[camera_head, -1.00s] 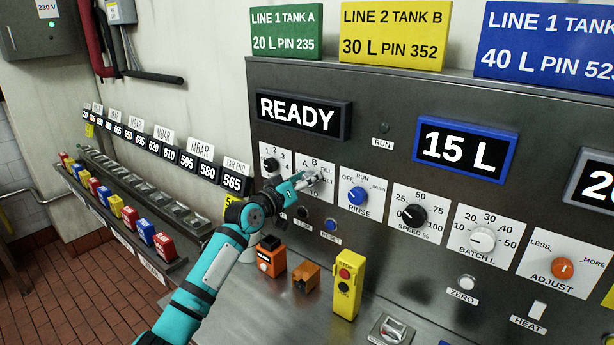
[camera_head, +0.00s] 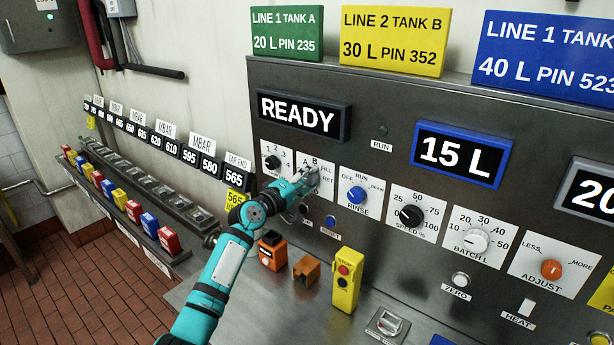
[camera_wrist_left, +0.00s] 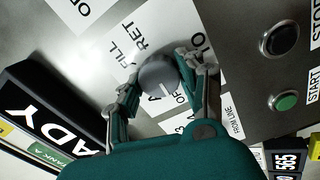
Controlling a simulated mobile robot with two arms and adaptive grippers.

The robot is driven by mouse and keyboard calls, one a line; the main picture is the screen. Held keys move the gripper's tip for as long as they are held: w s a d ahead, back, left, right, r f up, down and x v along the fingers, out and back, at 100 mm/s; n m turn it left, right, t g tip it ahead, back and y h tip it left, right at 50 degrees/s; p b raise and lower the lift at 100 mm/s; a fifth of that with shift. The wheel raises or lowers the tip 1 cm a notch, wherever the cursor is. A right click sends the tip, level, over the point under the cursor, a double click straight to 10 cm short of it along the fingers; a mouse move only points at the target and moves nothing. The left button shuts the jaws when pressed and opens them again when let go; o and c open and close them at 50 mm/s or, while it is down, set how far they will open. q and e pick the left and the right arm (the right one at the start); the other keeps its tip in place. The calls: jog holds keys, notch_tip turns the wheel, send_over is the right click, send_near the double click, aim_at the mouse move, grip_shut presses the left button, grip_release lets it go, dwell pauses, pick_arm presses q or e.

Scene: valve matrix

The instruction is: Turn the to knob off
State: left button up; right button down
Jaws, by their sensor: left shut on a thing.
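The TO knob (camera_wrist_left: 157,75) is a round grey knob on a white plate, seen in the left wrist view between my fingers. The plate's letters TO, FILL, RET and OFF show around it. A white mark shows at the knob's lower right, on the side of the letters OFF. My left gripper (camera_wrist_left: 160,68) is shut on the knob, one finger on each side. In the head view my left gripper (camera_head: 309,181) is at the plate and hides most of the knob. My right gripper is not in view.
The RINSE knob (camera_head: 356,195) is close to the right of my gripper, and the 1-2-3-4 selector (camera_head: 272,162) is to its left. Below stand an orange box (camera_head: 271,250) and a yellow start-stop box (camera_head: 346,281). The READY display (camera_head: 303,115) is above.

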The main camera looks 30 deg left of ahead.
pick_arm(q)
jog(key=shift+n, duration=0.4)
jog(key=o, duration=1.2)
jog(key=shift+s, duration=0.1)
jog(key=shift+s+f, duration=0.1)
jog(key=shift+s, duration=0.2)
jog(key=s, duration=0.7)
jog(key=s+a, duration=0.1)
jog(key=s, duration=0.3)
jog(key=shift+s, duration=0.15)
